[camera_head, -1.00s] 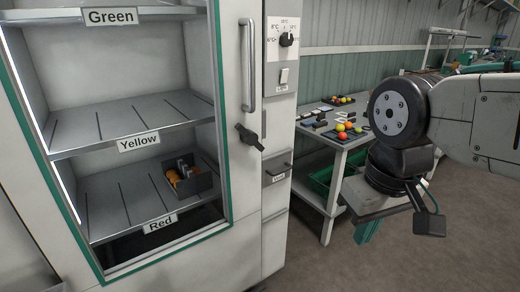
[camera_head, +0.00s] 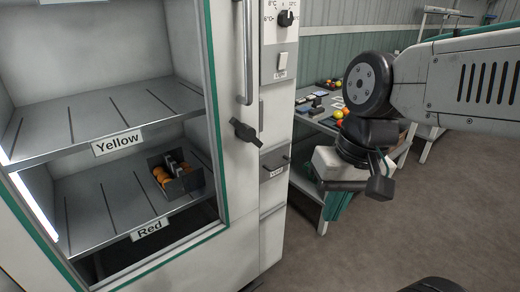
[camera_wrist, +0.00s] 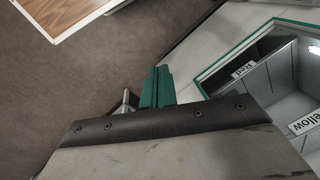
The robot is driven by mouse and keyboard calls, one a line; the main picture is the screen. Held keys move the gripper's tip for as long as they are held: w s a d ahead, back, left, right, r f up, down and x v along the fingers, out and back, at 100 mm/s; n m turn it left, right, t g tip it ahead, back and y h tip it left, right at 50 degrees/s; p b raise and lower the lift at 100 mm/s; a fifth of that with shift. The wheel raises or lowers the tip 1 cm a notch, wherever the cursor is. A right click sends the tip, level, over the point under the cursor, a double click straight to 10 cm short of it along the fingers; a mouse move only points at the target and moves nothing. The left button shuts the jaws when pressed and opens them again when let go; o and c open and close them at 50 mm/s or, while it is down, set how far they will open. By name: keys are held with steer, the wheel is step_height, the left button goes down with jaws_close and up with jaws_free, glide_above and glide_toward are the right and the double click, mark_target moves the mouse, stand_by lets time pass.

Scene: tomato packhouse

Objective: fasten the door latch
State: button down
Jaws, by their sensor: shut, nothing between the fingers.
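The door latch (camera_head: 245,132) is a black lever on the white cabinet front, below the long vertical door handle (camera_head: 247,50). It is tilted, running from upper left to lower right. The green-edged door (camera_head: 219,150) looks flush with the cabinet, though I cannot tell for certain. My gripper (camera_head: 335,206) is to the right of the latch and lower, apart from it, pointing down. Its green fingers (camera_wrist: 157,86) are together and empty in the wrist view. The latch is not clearly visible in the wrist view.
Inside the cabinet, a dark box of orange fruit (camera_head: 181,187) sits on the shelf labelled Red. A drawer handle (camera_head: 275,170) sticks out right of the latch. A table (camera_head: 303,182) with tomatoes stands behind my gripper. The grey floor at right is open.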

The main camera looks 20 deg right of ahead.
mark_target(247, 134)
steer(key=w+a+f+m+t+y, duration=0.1)
steer(key=w+a+f+m+y, duration=0.15)
steer(key=w+m+y, duration=0.45)
steer(key=w+a+f+m+t+y, duration=0.1)
steer(key=w+a+m+y, duration=0.15)
steer(key=w+m, duration=0.8)
steer(key=w+d+f+m+t, duration=0.3)
steer(key=w+d+m+t, duration=0.1)
steer(key=m, duration=0.5)
steer(key=w+d+f+m+t+h, duration=0.1)
steer(key=w+d+f+m+t, duration=0.2)
steer(key=m, duration=0.6)
steer(key=w+d+t, duration=0.1)
steer(key=w+d, duration=0.1)
steer(key=w, duration=0.1)
steer(key=shift+w+d, duration=0.15)
steer(key=shift+d, duration=0.15)
steer(key=shift+m, duration=0.25)
steer(key=x, duration=1)
steer(key=w+d+r, duration=0.1)
steer(key=d+r, duration=0.1)
steer(key=shift+w+d+r, duration=0.2)
steer(key=shift+w+d, duration=0.1)
steer(key=shift+w, duration=0.05)
